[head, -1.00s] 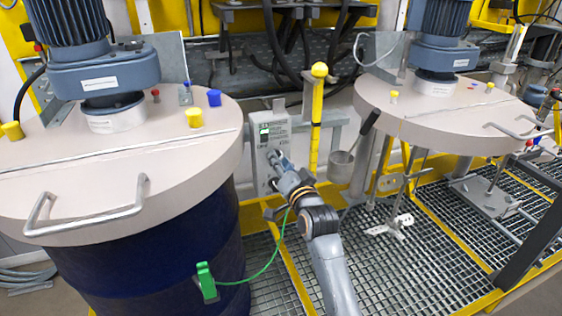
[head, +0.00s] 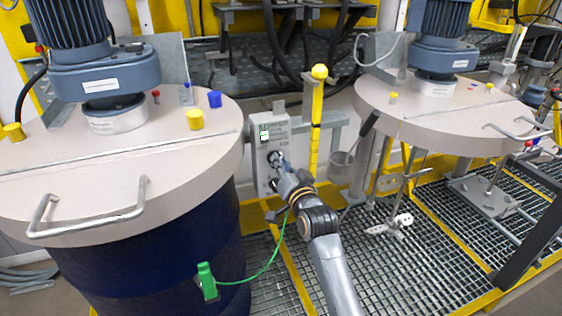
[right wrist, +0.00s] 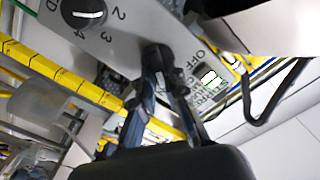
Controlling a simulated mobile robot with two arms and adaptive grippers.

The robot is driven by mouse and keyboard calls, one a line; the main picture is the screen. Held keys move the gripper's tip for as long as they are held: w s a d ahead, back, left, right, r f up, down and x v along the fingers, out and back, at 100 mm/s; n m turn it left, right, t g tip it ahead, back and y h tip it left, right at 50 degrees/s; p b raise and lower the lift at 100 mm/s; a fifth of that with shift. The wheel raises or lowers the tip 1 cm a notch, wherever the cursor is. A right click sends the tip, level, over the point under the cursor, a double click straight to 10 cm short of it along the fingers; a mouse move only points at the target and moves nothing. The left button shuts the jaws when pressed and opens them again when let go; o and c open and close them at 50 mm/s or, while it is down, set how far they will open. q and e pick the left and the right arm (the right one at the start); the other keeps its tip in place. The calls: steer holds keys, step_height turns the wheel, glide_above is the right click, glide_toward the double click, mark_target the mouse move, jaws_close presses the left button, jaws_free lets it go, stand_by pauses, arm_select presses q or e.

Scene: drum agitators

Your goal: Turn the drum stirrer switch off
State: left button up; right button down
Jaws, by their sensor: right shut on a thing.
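The grey control box (head: 258,172) stands upright on a post to the right of the left drum. In the right wrist view its panel (right wrist: 125,25) shows a numbered dial (right wrist: 83,13), a small lit display (right wrist: 210,79) and the word OFF beside a black switch knob (right wrist: 156,53). My right gripper (head: 277,160) is at the front of the box. In the right wrist view its fingers (right wrist: 158,72) are closed around the switch knob and partly hide it, so its exact setting cannot be read. My left gripper is out of view.
The blue drum (head: 150,275) with a beige lid (head: 90,185) and handle stands close on the left. A yellow-topped post (head: 318,105) stands behind my gripper. A second lid with stirrer (head: 440,115) is at right. A green clamp (head: 207,282) with a cable hangs by the drum.

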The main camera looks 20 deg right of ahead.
steer(key=shift+a+n+p, duration=0.15)
steer(key=shift+n+p, duration=0.8)
steer(key=shift+n, duration=1.5)
steer(key=shift+a+n+p, duration=0.15)
steer(key=shift+n+p, duration=0.85)
steer(key=shift+n, duration=1.5)
steer(key=shift+a+n+p, duration=0.15)
steer(key=shift+n+p, duration=0.8)
steer(key=shift+n, duration=1.5)
steer(key=c, duration=1.4)
jaws_free()
